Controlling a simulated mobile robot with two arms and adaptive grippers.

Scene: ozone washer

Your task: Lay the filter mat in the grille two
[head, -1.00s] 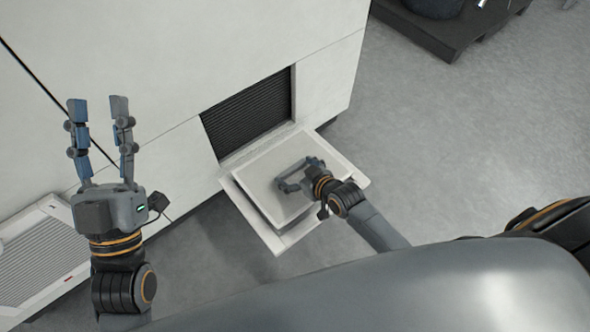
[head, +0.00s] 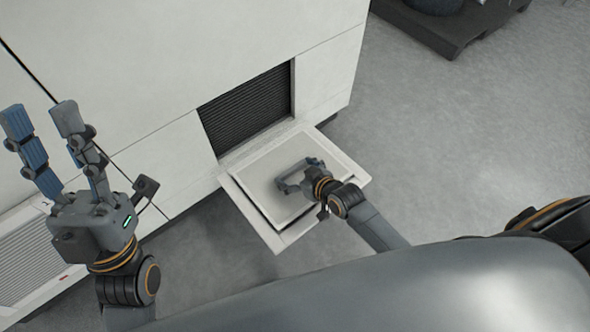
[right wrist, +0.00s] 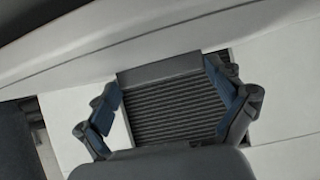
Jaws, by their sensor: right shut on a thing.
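The filter mat (head: 270,172) is a flat pale grey square. In the head view it lies in or just above the frame of the lowered grille two (head: 267,233), nearly lined up with it, with a thin dark gap along its lower edge. My right gripper (head: 293,175) is over the mat and shut on it; where the fingers meet the mat is hard to see. In the right wrist view its two fingers (right wrist: 170,92) stand either side of the dark opening. My left gripper (head: 40,108) is open and empty, fingers upward, in front of the cabinet.
Behind grille two is a dark slatted opening (head: 247,108) in the white cabinet (head: 190,50); it also fills the middle of the right wrist view (right wrist: 172,108). Another slatted white grille (head: 25,262) is at the lower left. A dark platform (head: 450,30) stands at the top right. The grey floor between is clear.

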